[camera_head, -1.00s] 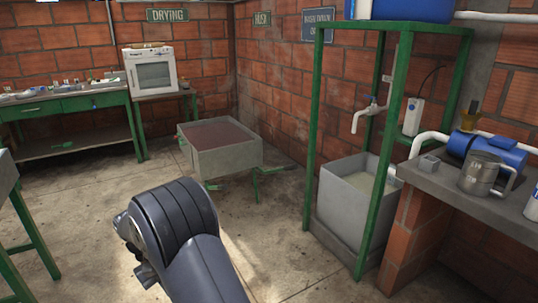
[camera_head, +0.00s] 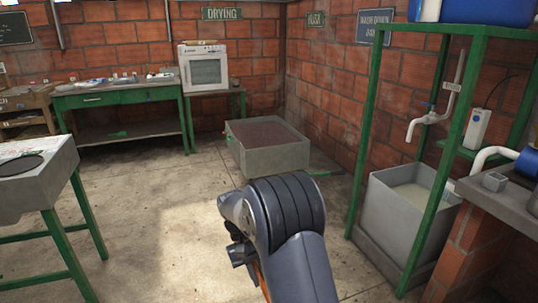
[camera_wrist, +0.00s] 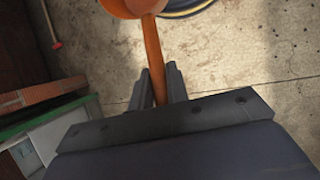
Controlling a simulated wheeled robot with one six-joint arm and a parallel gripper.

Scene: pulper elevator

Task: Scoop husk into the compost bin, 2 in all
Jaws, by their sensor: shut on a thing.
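My gripper (camera_wrist: 160,84) is shut on the handle of an orange scoop (camera_wrist: 152,58) in the wrist view. The scoop's bowl is cut off by the top edge there, so its contents cannot be told. In the head view my arm hides most of the scoop. A low grey box (camera_head: 273,157) stands on the floor near the back wall, filled with reddish-brown material (camera_head: 264,134) that looks like husk. My gripper is on the near side of this box, apart from it. I cannot make out a compost bin for certain.
A round blue and yellow rim (camera_wrist: 190,11) shows beyond the scoop in the wrist view. A green-framed stand (camera_head: 368,130) with a grey water tank (camera_head: 395,215) is at the right. A green-legged table (camera_head: 68,205) is at the left.

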